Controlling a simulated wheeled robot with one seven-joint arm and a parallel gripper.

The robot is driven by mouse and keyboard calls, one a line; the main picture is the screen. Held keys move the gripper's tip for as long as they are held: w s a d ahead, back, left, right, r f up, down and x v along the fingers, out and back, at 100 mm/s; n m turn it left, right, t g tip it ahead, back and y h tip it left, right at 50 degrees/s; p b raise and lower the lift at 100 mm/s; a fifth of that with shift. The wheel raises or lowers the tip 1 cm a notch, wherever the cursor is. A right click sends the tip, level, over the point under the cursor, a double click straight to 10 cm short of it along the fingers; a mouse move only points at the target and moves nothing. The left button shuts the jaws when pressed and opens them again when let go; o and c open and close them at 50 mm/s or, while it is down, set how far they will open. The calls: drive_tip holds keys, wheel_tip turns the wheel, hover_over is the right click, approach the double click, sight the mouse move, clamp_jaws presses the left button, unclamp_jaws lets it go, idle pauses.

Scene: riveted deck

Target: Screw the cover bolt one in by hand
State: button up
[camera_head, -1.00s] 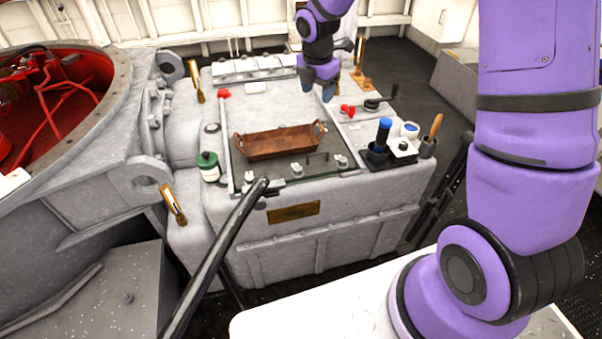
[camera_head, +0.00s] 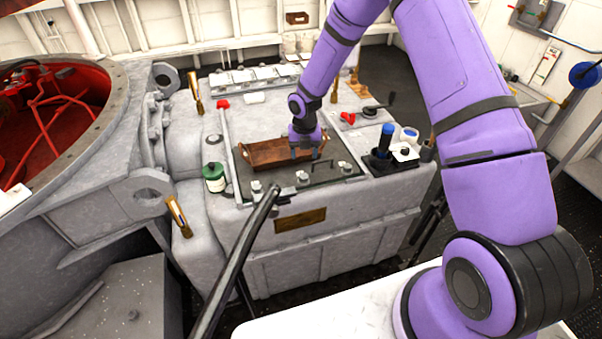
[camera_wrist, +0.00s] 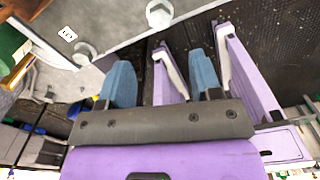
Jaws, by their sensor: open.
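The dark cover (camera_head: 270,190) lies flat on top of the big grey block. Several bolts stand along its front edge: a left one (camera_head: 257,187), a middle one (camera_head: 302,178) and a right one (camera_head: 344,167). I cannot tell which is cover bolt one. Two bolt heads show in the wrist view, one on the left (camera_wrist: 84,53) and one at the top centre (camera_wrist: 159,13). My gripper (camera_head: 305,150) hangs over the right part of the wooden tray, behind the bolts.
The wooden tray (camera_head: 262,155) stands on the cover. A green bottle (camera_head: 214,178) is at left; a black holder (camera_head: 380,163) with a blue-topped item is at right. A dark bar (camera_head: 240,250) slants up to the block's front edge. A red knob (camera_head: 347,118) stands behind.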

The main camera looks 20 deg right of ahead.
sight(304, 176)
wheel_tip(304, 176, down, 10)
drive_tip(key=shift+f, duration=0.2)
idle(0.4)
drive_tip(key=c, duration=0.9)
